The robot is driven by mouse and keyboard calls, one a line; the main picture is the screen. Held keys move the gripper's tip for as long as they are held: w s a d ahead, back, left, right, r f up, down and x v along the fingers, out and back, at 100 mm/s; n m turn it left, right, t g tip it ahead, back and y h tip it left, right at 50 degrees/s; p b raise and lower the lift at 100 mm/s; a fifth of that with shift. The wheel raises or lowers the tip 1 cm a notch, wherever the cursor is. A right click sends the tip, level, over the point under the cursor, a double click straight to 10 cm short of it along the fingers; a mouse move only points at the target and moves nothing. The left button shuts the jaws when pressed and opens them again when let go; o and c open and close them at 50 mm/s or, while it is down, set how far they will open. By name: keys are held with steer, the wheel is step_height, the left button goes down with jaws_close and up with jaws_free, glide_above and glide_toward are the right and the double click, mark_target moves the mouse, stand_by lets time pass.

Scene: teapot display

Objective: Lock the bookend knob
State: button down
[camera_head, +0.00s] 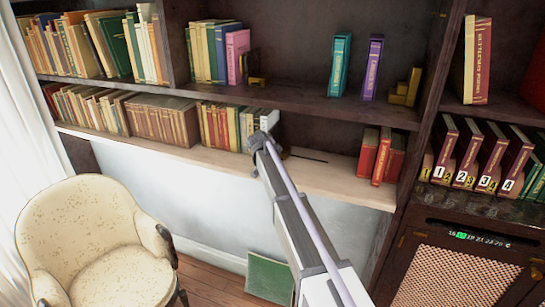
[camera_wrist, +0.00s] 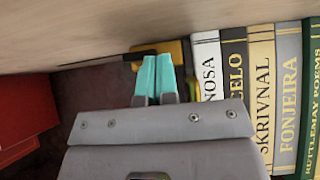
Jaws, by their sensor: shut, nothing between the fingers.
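The brass-coloured bookend (camera_wrist: 178,50) shows in the wrist view just beyond my fingertips, partly hidden by them. A small piece of it also shows in the head view (camera_head: 286,153), at the right end of the lower-shelf book row. My gripper (camera_wrist: 155,72) is shut and empty, its two teal fingers side by side. The fingertips overlap the bookend in the picture; I cannot tell whether they touch it. A yellow-green part (camera_wrist: 193,88) shows right of the fingers. I cannot clearly make out the knob. In the head view my arm's end hides the fingers.
Upright books (camera_wrist: 262,95) stand close to the right of my gripper in the wrist view. Red books (camera_head: 376,157) stand further along the lower shelf (camera_head: 335,185), with a bare stretch between. The upper shelf (camera_head: 300,98) overhangs. Another brass bookend (camera_head: 405,90) stands on it.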

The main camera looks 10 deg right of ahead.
steer(key=shift+w+a+f+b, duration=0.2)
steer(key=shift+a+f+b, duration=0.15)
steer(key=shift+f+b, duration=0.05)
stand_by(0.6)
stand_by(0.3)
steer(key=shift+s+d+r+p, duration=0.4)
steer(key=shift+d, duration=0.2)
steer(key=p+v, duration=0.8)
steer(key=v, duration=0.3)
steer(key=s+d+f+n+g+y+b, duration=0.1)
steer(key=s+f+b, duration=0.5)
steer(key=s, duration=0.7)
steer(key=s+d+f+n+g+y+b, duration=0.1)
steer(key=s+f+b, duration=0.5)
steer(key=s, duration=0.8)
steer(key=s+d+f+n+g+y+b, duration=0.2)
steer(key=s+f+n+g+b, duration=0.2)
steer(key=s+f, duration=0.7)
steer(key=s+g+b, duration=0.1)
steer(key=s+b, duration=0.1)
steer(key=s, duration=0.1)
steer(key=shift+s+f+g+y+b, duration=0.2)
steer(key=shift+g+y+b, duration=0.1)
steer(key=shift+g+b, duration=0.1)
